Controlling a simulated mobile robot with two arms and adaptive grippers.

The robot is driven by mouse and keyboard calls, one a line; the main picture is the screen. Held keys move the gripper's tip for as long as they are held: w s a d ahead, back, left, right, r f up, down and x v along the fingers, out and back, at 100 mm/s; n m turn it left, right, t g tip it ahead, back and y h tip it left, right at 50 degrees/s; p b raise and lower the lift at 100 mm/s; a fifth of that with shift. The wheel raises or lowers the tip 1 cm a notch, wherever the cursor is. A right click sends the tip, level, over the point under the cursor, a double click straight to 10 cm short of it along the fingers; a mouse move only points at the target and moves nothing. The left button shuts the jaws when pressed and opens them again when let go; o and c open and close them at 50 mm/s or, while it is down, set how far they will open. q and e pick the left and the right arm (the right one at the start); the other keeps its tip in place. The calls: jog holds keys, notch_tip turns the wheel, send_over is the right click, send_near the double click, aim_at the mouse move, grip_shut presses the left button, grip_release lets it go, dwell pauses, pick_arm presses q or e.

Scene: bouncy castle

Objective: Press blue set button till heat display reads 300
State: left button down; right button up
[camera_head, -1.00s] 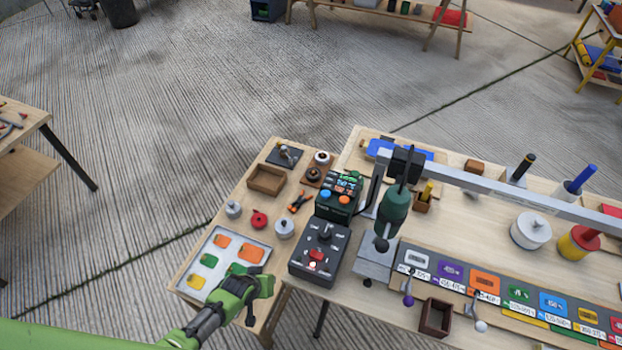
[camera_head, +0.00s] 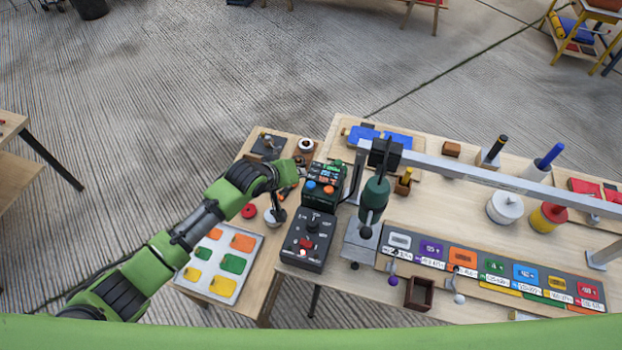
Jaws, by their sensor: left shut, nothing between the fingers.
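My left gripper (camera_head: 277,210) is shut and empty, pointing down at the end of the green arm. It is left of the blue button and apart from it, over or in front of a small grey lidded pot. My right gripper is not in view.
A dark box with a knob and red switch (camera_head: 308,242) stands in front of the unit.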

pick_arm(q)
notch_tip(320, 180, up, 7)
jog(key=d, duration=0.2)
jog(key=shift+d+h+p, duration=0.3)
jog(key=shift+d+p, duration=0.1)
jog(key=shift+p, duration=0.05)
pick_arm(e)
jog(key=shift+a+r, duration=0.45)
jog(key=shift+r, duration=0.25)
pick_arm(q)
jog(key=shift+f, duration=0.15)
jog(key=b, duration=0.8)
send_over(309, 185)
notch_tip(309, 185, down, 7)
jog(key=shift+s+f, duration=0.15)
jog(key=shift+f, duration=0.7)
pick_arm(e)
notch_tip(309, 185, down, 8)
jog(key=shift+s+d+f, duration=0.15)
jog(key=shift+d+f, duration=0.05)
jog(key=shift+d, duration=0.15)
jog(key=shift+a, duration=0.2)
